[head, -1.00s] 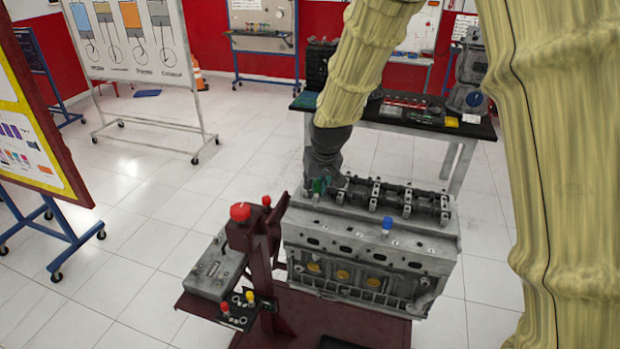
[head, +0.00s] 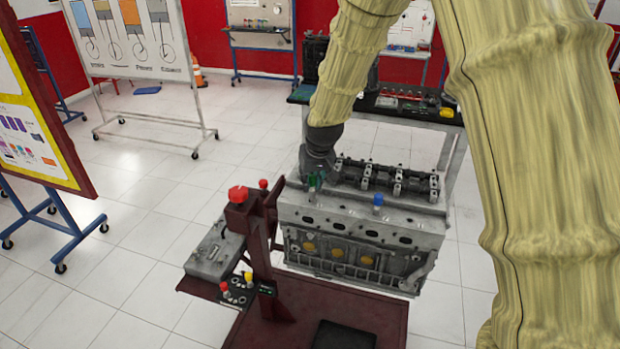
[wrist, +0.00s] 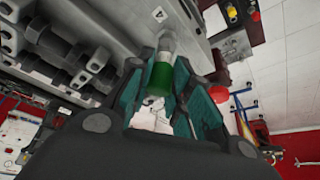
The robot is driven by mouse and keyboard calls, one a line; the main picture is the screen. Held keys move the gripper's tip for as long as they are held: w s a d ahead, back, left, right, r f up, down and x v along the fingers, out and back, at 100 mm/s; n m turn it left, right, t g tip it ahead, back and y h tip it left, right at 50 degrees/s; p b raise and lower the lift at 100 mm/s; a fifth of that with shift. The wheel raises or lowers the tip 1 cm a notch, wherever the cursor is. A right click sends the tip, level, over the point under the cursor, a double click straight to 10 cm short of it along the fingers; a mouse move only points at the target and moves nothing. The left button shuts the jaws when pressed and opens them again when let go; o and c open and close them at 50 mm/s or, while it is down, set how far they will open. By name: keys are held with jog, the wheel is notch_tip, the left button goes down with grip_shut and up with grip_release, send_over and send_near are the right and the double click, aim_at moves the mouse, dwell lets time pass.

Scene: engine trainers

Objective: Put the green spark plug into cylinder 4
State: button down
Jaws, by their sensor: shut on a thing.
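The green spark plug (wrist: 158,77) is between the teal fingers of my gripper (wrist: 160,62) in the wrist view. Its pale metal part points toward the engine's top face, close to a label reading 4. I cannot tell whether its tip touches the engine or enters a hole. In the head view my gripper (head: 317,178) is over the left end of the engine block (head: 345,214), with a bit of green (head: 312,181) showing. A blue-topped plug (head: 378,199) stands upright on the engine to the right. The hole of cylinder 4 is not clearly visible.
A dark red stand with a red knob (head: 237,194) rises just left of the engine. A grey box (head: 213,255) and small red and yellow knobs are beside it. A dark workbench (head: 395,108) stands behind.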

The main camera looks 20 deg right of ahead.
jog(key=shift+s+r, duration=0.35)
jog(key=shift+s, duration=0.15)
jog(key=w+f, duration=0.1)
jog(key=w, duration=0.1)
jog(key=shift+w+f, duration=0.3)
jog(key=shift+f, duration=0.05)
jog(key=shift+s+r, duration=0.25)
jog(key=shift+r, duration=0.05)
jog(key=shift+w+f, duration=0.3)
jog(key=shift+w, duration=0.3)
jog(key=shift+r, duration=0.15)
jog(key=shift+s+f+b, duration=0.25)
jog(key=shift+f, duration=0.3)
jog(key=shift+s+f+b, duration=0.2)
jog(key=shift+f, duration=0.3)
dwell(0.5)
jog(key=c, duration=1.5)
grip_release()
jog(key=shift+o, duration=1.3)
jog(key=shift+w, duration=0.2)
